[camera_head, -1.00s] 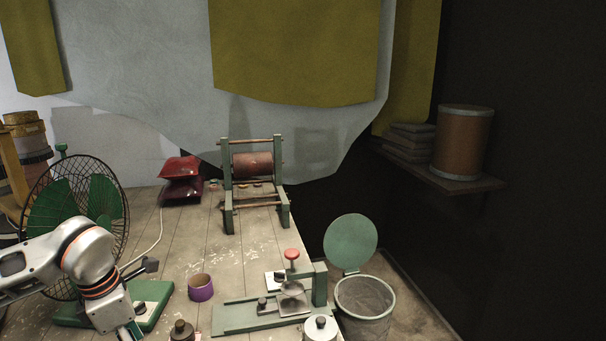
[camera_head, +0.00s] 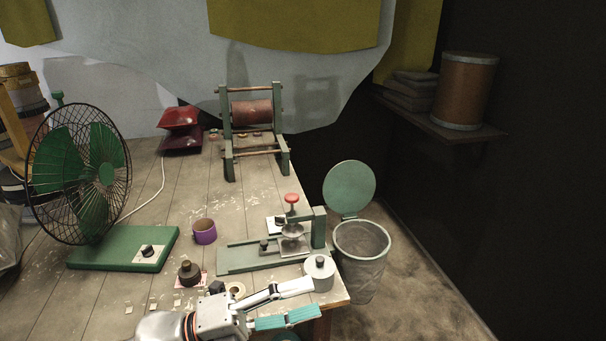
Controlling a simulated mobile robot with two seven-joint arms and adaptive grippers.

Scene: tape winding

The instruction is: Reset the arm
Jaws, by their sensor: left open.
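My left arm comes in along the bottom of the head view. Its gripper (camera_head: 311,299) is at the table's front right corner, fingers pointing right and spread apart, with nothing seen between them. The upper finger lies in front of or close beside a grey metal weight with a dark knob (camera_head: 319,274); I cannot tell whether they touch. The lower finger has a teal pad. My right gripper is not in view.
A green press (camera_head: 245,259) and a purple-and-brown tape roll (camera_head: 204,231) stand behind the gripper. A dark knobbed weight (camera_head: 190,273) is left of it. A fan (camera_head: 80,175) stands left, a winding frame (camera_head: 229,140) further back. A wire bin (camera_head: 362,262) is beyond the right edge.

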